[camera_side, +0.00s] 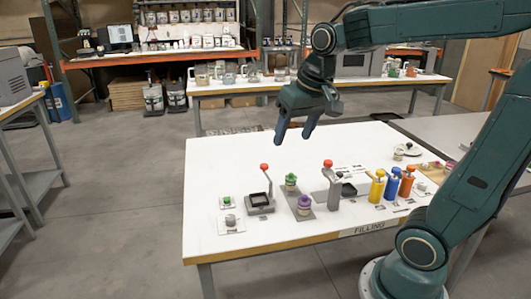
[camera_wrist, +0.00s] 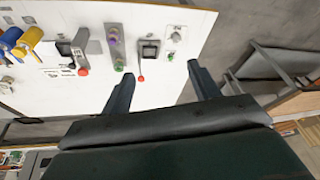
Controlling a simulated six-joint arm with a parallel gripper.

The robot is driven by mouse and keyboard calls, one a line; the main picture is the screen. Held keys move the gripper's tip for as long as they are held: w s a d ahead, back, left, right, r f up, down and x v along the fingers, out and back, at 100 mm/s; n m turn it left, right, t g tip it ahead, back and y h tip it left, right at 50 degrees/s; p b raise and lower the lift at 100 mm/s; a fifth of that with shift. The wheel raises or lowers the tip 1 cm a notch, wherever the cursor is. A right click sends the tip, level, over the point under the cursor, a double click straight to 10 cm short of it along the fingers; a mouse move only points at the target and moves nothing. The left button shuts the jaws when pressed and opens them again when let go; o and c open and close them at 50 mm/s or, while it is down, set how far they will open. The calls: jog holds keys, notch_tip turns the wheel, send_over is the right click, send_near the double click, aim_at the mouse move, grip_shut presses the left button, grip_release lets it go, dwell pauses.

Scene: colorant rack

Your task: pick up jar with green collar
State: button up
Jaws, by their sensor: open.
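The jar with the green collar (camera_side: 290,181) stands upright on a dark strip on the white table. It also shows in the wrist view (camera_wrist: 119,66), left of the space between my fingers. A jar with a purple collar (camera_side: 304,202) stands on the same strip, nearer the side camera; in the wrist view it is farther from my fingers (camera_wrist: 113,40). My gripper (camera_side: 292,139) is open, empty and pointing down, well above the table and apart from both jars. Its two fingers frame the lower middle of the wrist view (camera_wrist: 160,73).
Two red-knobbed lever devices (camera_side: 260,203) (camera_side: 335,190) flank the jar strip. Yellow, blue and orange cylinders (camera_side: 391,185) stand to the right. A green button (camera_side: 227,202) and a grey knob (camera_side: 230,220) sit at the left. The far left of the white table (camera_side: 215,165) is clear.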

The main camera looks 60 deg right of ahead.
jog(key=w+d+f+m+g, duration=0.1)
jog(key=w+d+f+m, duration=0.15)
jog(key=w+d, duration=0.35)
jog(key=m+g, duration=0.3)
jog(key=m, duration=0.5)
send_over(291, 177)
notch_tip(291, 177, down, 15)
jog(key=shift+w+d+y, duration=0.15)
jog(key=shift+d+y, duration=0.2)
jog(key=shift+y, duration=0.05)
jog(key=shift+f, duration=0.1)
jog(key=shift+f, duration=6.8)
jog(key=c, duration=0.9)
